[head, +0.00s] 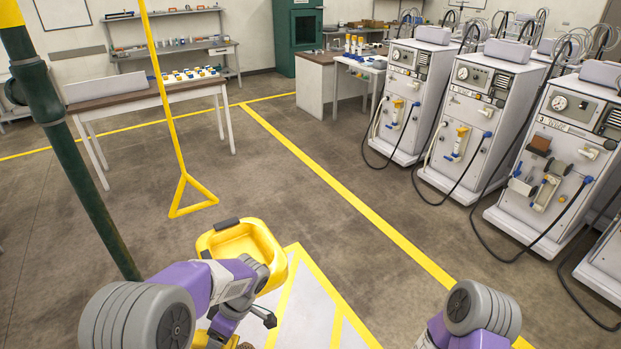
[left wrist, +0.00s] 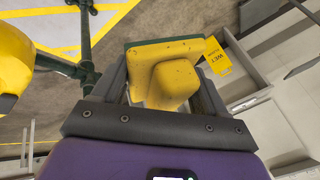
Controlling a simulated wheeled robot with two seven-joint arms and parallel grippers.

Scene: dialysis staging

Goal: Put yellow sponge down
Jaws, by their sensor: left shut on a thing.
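The yellow sponge (left wrist: 172,88) is a yellow block with a wider flat part that has a greenish edge. It sits between the two dark fingers of my left gripper (left wrist: 158,82) in the left wrist view, and the gripper is shut on it. In the head view my left arm reaches down at the bottom centre-left, and its hand is mostly cut off or hidden by the arm. The sponge cannot be clearly made out there. My right forearm shows at the bottom right of the head view; its gripper is out of the picture.
A yellow tub (head: 214,236) stands just beyond my left wrist. A green pole (head: 78,165) and a hanging yellow triangle handle (head: 178,211) are at the left. A yellow sign (left wrist: 217,57) reads WET. Dialysis machines (head: 468,130) line the right. The middle floor is clear.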

